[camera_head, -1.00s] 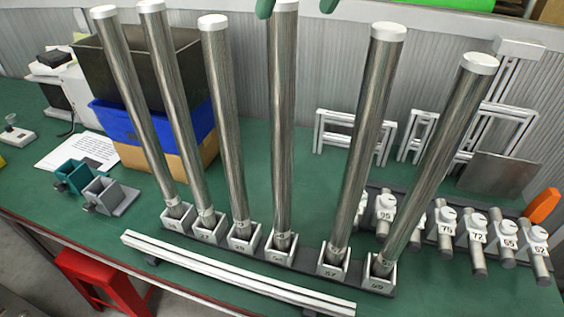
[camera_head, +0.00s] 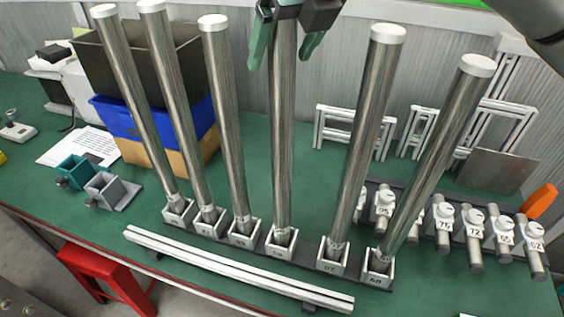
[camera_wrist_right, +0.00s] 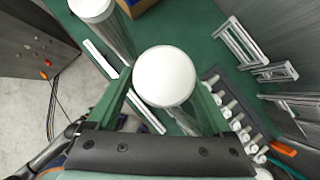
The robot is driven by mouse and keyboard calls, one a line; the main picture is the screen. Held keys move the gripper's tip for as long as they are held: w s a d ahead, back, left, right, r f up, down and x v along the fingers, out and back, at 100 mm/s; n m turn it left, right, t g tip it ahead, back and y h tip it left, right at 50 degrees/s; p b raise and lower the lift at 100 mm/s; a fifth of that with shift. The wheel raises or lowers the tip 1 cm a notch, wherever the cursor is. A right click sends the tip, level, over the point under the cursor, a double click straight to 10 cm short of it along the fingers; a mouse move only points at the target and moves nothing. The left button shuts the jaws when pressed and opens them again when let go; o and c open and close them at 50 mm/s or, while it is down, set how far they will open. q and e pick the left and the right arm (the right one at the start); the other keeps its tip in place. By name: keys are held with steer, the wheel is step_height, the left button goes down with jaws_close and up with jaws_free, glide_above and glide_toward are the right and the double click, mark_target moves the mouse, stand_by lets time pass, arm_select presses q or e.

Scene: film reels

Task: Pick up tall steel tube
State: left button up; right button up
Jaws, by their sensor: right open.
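A tall steel tube (camera_head: 282,150) stands upright in a small numbered white holder, fourth from the left in a row. My right gripper (camera_head: 282,60) is at its upper end, with one green finger on each side of it. The gripper body hides the top of this tube in the head view. In the right wrist view the tube's round white cap (camera_wrist_right: 165,75) lies between the two open fingers. The gripper is open, and I cannot tell whether either finger touches the tube. My left gripper is not in view.
Similar tubes stand on both sides, the nearest being one on the left (camera_head: 228,130) and one on the right (camera_head: 365,140). White rails (camera_head: 230,268) lie in front.

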steer(key=shift+w+a+f, duration=0.1)
steer(key=shift+w+f, duration=0.05)
steer(key=shift+f, duration=0.2)
jaws_close()
stand_by(0.5)
steer(key=shift+r, duration=0.1)
stand_by(0.6)
